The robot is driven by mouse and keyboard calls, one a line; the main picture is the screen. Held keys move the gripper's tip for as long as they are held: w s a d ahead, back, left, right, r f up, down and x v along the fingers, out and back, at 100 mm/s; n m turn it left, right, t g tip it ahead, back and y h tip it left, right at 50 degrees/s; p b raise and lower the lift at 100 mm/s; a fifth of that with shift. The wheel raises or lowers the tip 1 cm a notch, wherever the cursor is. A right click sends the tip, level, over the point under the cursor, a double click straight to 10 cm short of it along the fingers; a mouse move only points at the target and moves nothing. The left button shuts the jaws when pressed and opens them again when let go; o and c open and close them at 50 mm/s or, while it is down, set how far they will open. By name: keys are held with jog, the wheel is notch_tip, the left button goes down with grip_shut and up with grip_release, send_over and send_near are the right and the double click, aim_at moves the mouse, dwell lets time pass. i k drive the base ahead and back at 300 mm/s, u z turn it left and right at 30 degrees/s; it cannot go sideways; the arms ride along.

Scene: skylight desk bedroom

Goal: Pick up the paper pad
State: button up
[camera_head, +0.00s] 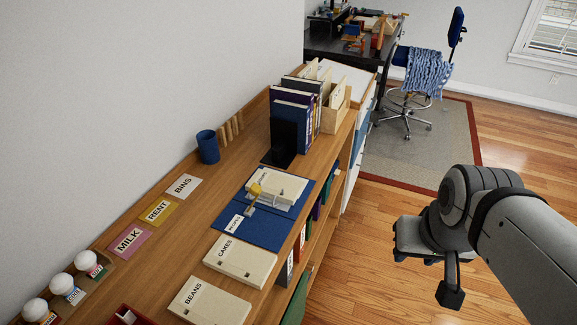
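Several cream pads lie on the wooden shelf top; I cannot tell which one is the paper pad. One pad (287,185) lies on a blue folder (250,228), with a small yellow and metal item on or beside its near end. A pad marked CAKES (240,261) lies flat nearer me, and one marked BEANS (209,301) lies nearer still. My gripper (449,290) is at the right, over the floor and well apart from the shelf. My arm partly hides it, so I cannot tell whether its fingers are open. I see nothing held.
Upright binders (292,125), a black bookend (283,140) and a blue cup (208,147) stand on the wooden shelf unit (190,235). MILK, RENT and BINS cards lie along the wall side. White round-topped items stand at lower left. Open floor (370,240) lies right of the shelf.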

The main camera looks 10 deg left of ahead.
aim_at(272, 183)
jog(key=u, duration=0.05)
jog(key=k, duration=0.45)
jog(key=z, duration=1.3)
jog(key=i, duration=2)
jog(key=u, duration=1.5)
jog(key=k, duration=0.1)
jog(key=u, duration=1.9)
jog(key=i, duration=0.65)
jog(key=z, duration=0.05)
